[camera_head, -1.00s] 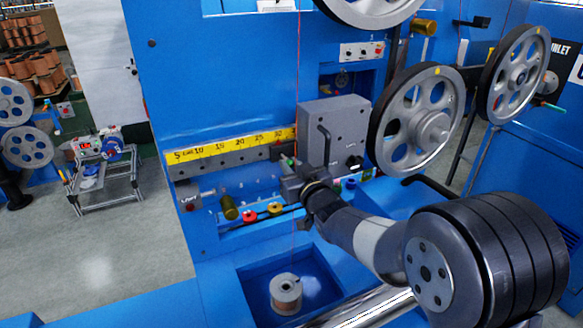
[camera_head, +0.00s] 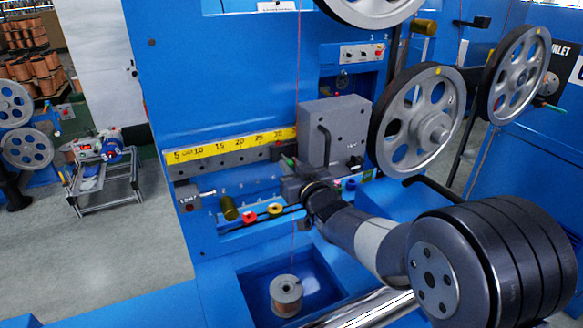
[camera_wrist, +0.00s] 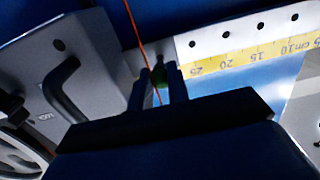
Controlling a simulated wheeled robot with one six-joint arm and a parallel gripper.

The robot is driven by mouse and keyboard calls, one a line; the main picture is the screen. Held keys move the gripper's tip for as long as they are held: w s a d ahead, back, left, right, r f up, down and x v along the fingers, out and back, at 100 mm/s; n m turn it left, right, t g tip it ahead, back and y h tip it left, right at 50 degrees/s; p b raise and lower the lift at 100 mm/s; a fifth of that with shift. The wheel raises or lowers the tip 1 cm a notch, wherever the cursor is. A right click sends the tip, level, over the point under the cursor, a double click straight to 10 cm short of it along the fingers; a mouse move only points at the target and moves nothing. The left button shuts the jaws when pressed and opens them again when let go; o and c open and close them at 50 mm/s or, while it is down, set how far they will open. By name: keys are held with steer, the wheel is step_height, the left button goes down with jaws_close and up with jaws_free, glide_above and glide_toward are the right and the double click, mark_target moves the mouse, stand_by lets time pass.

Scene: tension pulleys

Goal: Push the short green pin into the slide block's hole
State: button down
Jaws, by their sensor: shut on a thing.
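The grey slide block (camera_head: 335,132) sits on the rail at the right end of the yellow scale, and its face and black handle fill the left of the wrist view (camera_wrist: 82,72). My gripper (camera_wrist: 159,82) is shut on the short green pin (camera_wrist: 159,73), whose green end shows between the two dark fingers.
The holed rail (camera_head: 215,165) runs under the yellow scale (camera_head: 225,146). A thin orange wire (camera_wrist: 137,40) passes close to the fingers. Large pulleys (camera_head: 417,117) stand right of the block. Red and yellow knobs (camera_head: 250,217) and a brass cylinder (camera_head: 229,208) lie lower left.

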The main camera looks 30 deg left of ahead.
mark_target(286, 158)
steer(key=shift+w+a, duration=0.1)
steer(key=shift+a, duration=0.05)
stand_by(0.4)
steer(key=shift+x, duration=1.3)
steer(key=shift+w+a, duration=0.1)
steer(key=shift+a, duration=0.05)
steer(key=shift+w+a, duration=0.1)
stand_by(0.3)
steer(key=c, duration=1.3)
jaws_free()
steer(key=shift+b, duration=0.3)
